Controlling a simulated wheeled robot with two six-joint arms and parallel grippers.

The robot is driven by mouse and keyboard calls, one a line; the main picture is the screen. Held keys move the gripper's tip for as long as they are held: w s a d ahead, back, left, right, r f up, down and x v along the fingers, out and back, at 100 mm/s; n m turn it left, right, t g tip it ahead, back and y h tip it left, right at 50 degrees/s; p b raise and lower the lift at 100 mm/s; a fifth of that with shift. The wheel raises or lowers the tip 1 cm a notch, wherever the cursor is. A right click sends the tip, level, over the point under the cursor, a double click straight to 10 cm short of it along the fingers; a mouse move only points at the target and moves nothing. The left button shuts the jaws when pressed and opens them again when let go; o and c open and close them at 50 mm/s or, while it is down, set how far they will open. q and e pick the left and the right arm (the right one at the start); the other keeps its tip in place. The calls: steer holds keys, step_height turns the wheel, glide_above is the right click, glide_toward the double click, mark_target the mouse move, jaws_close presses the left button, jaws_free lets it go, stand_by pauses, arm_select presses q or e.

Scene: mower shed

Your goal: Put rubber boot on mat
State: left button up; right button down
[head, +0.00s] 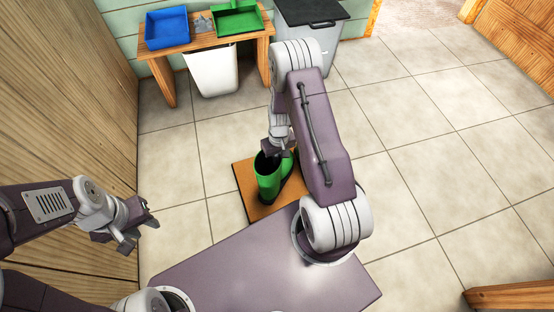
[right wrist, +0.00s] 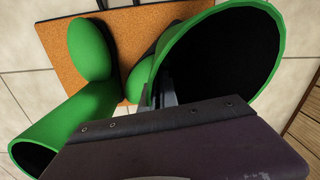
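Two green rubber boots are over the orange-brown mat (head: 246,180). In the head view one boot (head: 268,182) stands upright on it, and the other boot (head: 287,166) is partly behind my right arm. My right gripper (head: 272,150) is at the top of the boots. In the right wrist view one boot's wide opening (right wrist: 228,62) is very close, with a grey finger at its rim; the finger gap is hidden. The second boot (right wrist: 88,50) is to the left, its toe over the mat (right wrist: 125,28). My left gripper (head: 143,226) is open and empty, away from the mat.
A wooden bench (head: 207,42) with a blue tray (head: 167,28) and a green tray (head: 237,20) stands at the back. A white bin (head: 212,72) is under it, and a grey lidded bin (head: 322,50) is beside it. The tiled floor (head: 420,150) to the right is clear.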

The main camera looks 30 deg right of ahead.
steer(key=shift+f, duration=0.15)
steer(key=c, duration=1.6)
jaws_free()
steer(key=shift+c, duration=0.2)
steer(key=s+a+r+p, duration=0.15)
steer(key=r+p, duration=0.25)
steer(key=r, duration=0.6)
steer(key=s+a+r+p, duration=0.15)
steer(key=r+p, duration=0.25)
steer(key=r, duration=0.7)
steer(key=s+a+r+t, duration=0.1)
steer(key=s+a+r, duration=0.4)
steer(key=s+r, duration=0.2)
steer(key=shift+s+r, duration=0.2)
steer(key=shift+s, duration=0.1)
steer(key=shift+a+r, duration=0.1)
steer(key=shift+r, duration=0.05)
